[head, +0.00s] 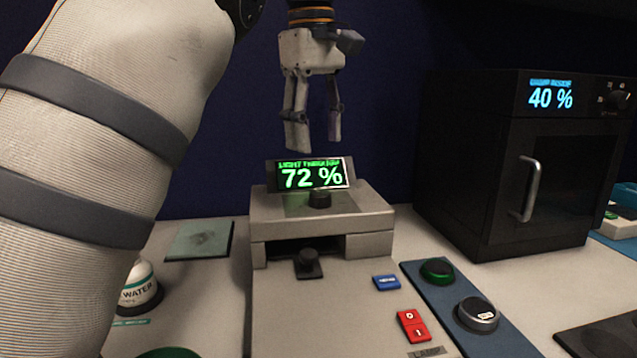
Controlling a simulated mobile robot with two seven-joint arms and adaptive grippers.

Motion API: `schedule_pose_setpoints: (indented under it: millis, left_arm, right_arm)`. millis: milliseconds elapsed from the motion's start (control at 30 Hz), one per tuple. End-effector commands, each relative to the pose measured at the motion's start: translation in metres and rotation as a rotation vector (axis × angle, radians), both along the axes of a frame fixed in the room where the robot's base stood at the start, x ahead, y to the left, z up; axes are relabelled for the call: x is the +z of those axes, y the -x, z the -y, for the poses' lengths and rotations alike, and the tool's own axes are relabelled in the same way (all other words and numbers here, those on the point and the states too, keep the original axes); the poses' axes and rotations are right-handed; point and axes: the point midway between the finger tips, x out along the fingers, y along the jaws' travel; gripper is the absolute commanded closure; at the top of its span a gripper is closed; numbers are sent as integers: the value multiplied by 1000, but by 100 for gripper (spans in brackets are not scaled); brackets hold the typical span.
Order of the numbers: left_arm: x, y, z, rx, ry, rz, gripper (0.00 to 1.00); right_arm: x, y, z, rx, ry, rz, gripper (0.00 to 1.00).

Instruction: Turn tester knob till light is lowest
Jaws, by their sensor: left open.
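The tester (270,235) is a light grey box with a lit green display (310,174) reading 72 %. A black knob (319,199) stands on its top, just below the display. My left gripper (316,145) hangs above and behind the display, fingers pointing down, open and empty. It is apart from both knobs. My right gripper is not in view.
A black cabinet (465,170) with a handle and a 40 % display stands right. A water bottle (140,290) stands left, beside a greenish plate (200,239).

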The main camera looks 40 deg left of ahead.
Motion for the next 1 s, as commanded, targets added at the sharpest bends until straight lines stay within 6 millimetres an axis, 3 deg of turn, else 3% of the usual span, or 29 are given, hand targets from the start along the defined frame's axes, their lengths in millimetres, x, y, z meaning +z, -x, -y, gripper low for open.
schedule_pose_setpoints:
  millis: [200,333,500,733,933,1000]
  left_arm:
    - [-53,-1,1,1,0,2,49]
    - [-78,-3,1,0,0,2,49]
    - [-92,-5,1,0,-1,3,49]
    - [-94,-6,1,-1,-1,1,49]
    - [-94,-6,1,-1,0,1,95]
    - [-94,-6,1,0,0,1,98]
  right_arm:
    - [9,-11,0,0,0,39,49]
    - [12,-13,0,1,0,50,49]
    - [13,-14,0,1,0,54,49]
    - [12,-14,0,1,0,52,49]
    - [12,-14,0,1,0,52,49]
    - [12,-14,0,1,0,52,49]
